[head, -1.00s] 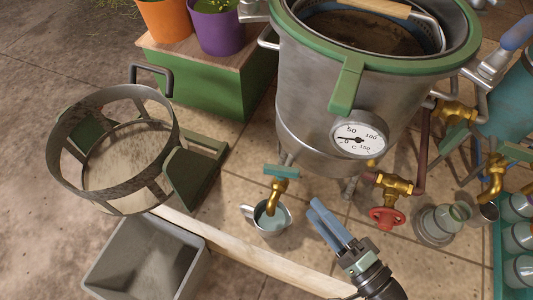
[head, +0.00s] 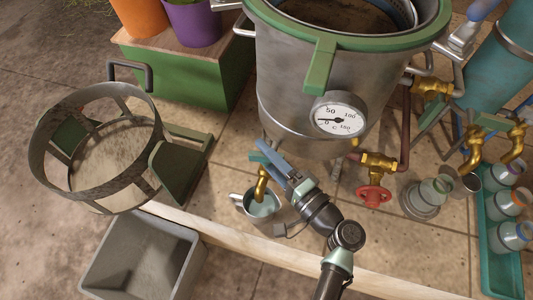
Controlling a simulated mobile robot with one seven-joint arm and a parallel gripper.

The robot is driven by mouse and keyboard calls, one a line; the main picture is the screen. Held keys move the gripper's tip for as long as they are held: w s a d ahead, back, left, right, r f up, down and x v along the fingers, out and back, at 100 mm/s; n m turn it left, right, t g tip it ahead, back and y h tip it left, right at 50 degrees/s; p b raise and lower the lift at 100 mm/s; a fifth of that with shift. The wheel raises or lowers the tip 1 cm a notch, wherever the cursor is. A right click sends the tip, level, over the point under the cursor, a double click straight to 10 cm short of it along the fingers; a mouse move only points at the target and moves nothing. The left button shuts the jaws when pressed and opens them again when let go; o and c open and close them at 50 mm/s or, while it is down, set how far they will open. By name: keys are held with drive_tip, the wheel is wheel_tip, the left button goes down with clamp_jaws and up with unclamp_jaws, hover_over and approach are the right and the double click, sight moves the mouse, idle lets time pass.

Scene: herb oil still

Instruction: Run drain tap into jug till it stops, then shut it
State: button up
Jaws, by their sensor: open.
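The brass drain tap (head: 262,184) comes out low on the front of the steel still (head: 285,100), its spout pointing down over the jug. Its teal handle (head: 256,157) is partly hidden by my gripper's fingers. The small metal jug (head: 247,209) stands upright under the spout with pale bluish liquid (head: 264,206) in it. I cannot tell whether liquid is running. My gripper (head: 263,150) is open, its blue fingers at the tap handle from the right and front. Whether they touch it I cannot tell.
A red-wheeled valve (head: 374,194) and a dial gauge (head: 340,119) are right of the tap. A round basket (head: 95,150) and a grey bin (head: 145,262) lie left. A teal tray (head: 490,240) of bottles stands right. The bench's wooden front edge (head: 230,241) runs below the jug.

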clamp_jaws()
drive_tip(key=shift+h, duration=0.3)
drive_tip(key=shift+a+m+t+h, duration=0.1)
drive_tip(key=shift+m+t+h, duration=0.2)
drive_tip(key=shift+m+t, duration=0.2)
drive_tip(key=shift+m+t+h, duration=0.8)
drive_tip(key=shift+m+h, duration=0.3)
drive_tip(key=shift+h, duration=0.4)
unclamp_jaws()
